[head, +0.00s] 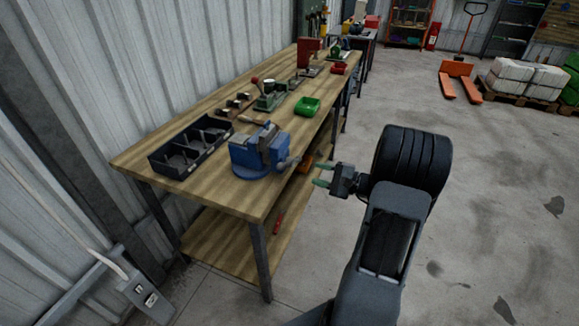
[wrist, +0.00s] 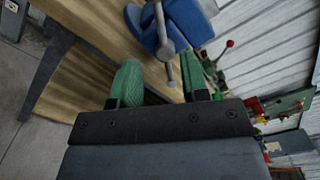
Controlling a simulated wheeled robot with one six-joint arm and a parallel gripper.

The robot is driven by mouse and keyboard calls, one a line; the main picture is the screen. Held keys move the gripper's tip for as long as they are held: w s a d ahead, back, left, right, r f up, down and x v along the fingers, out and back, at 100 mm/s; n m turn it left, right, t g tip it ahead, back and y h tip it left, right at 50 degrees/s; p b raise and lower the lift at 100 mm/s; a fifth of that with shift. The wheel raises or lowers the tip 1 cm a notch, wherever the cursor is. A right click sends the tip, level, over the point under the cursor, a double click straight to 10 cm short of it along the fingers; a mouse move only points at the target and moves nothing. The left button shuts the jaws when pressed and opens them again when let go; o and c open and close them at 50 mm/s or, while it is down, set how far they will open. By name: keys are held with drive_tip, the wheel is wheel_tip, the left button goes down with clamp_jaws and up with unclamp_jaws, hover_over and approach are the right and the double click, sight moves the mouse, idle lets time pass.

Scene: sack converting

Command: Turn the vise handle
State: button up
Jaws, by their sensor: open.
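The blue vise (head: 258,152) sits on the near end of the wooden workbench (head: 215,190). Its grey handle (head: 288,163) is at the vise's right side, over the bench's front edge. My gripper (head: 329,174) is open, to the right of the handle, with green fingers pointing at it and a gap between. In the wrist view the vise (wrist: 187,22) is at the top, and the grey handle bar (wrist: 162,25) hangs down with a rounded end. Its lower end lies between the open green fingers of my gripper (wrist: 160,82) in the picture; I cannot tell its depth.
A black divided bin (head: 190,150) stands left of the vise. A lower shelf (head: 225,230) is beneath. The floor to the right is clear up to an orange pallet jack (head: 458,75).

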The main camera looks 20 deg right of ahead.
sight(287, 165)
drive_tip(key=p+x, duration=0.1)
drive_tip(key=x, duration=0.9)
drive_tip(key=shift+a, duration=0.1)
drive_tip(key=shift+c, duration=0.3)
clamp_jaws()
